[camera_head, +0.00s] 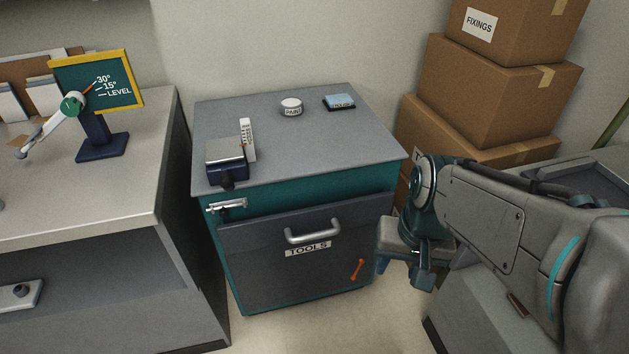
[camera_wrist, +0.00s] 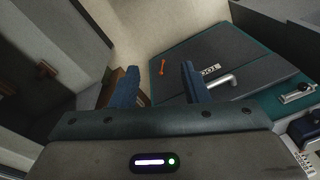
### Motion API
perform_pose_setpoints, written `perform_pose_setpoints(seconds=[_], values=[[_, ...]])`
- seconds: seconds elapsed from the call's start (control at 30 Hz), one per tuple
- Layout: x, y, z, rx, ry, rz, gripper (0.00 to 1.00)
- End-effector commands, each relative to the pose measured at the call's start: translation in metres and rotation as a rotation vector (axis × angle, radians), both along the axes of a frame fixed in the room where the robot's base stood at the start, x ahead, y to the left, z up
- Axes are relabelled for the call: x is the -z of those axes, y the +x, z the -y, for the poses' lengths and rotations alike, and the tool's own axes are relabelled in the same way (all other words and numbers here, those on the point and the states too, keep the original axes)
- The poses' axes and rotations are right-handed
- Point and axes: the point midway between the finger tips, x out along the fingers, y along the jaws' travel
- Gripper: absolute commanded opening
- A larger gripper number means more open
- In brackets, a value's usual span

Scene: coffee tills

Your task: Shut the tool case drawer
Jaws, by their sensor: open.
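The tool case (camera_head: 300,192) is a teal cabinet with a grey top. Its dark grey drawer front (camera_head: 265,262) carries a pale bar handle (camera_head: 313,233) and a TOOLS label (camera_head: 307,248). How far the drawer stands out is hard to tell. The wrist view shows the drawer front (camera_wrist: 228,50) and handle (camera_wrist: 222,81) beyond my fingers. My gripper (camera_head: 402,272) is open and empty, to the right of the drawer front, apart from the handle in the head view. Its blue fingers (camera_wrist: 157,85) are spread in the wrist view.
A metal latch (camera_head: 228,205) and an orange piece (camera_head: 357,269) are on the case front. A blue-grey device (camera_head: 226,158), white tin (camera_head: 291,107) and blue pad (camera_head: 340,102) rest on top. A workbench (camera_head: 80,205) stands left; stacked boxes (camera_head: 485,90) stand behind right.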

Motion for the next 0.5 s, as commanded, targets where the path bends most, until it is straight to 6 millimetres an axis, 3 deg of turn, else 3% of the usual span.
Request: perform_pose_setpoints(seconds=[0.03, 0.2, 0.5], values=[[0.023, 0.0, -0.004, 0.08, 0.04, -0.057, 0.41], [0.085, 0.006, -0.03, 0.488, 0.233, -0.316, 0.41], [0.17, 0.043, -0.075, 1.242, 0.564, -0.895, 0.41]])
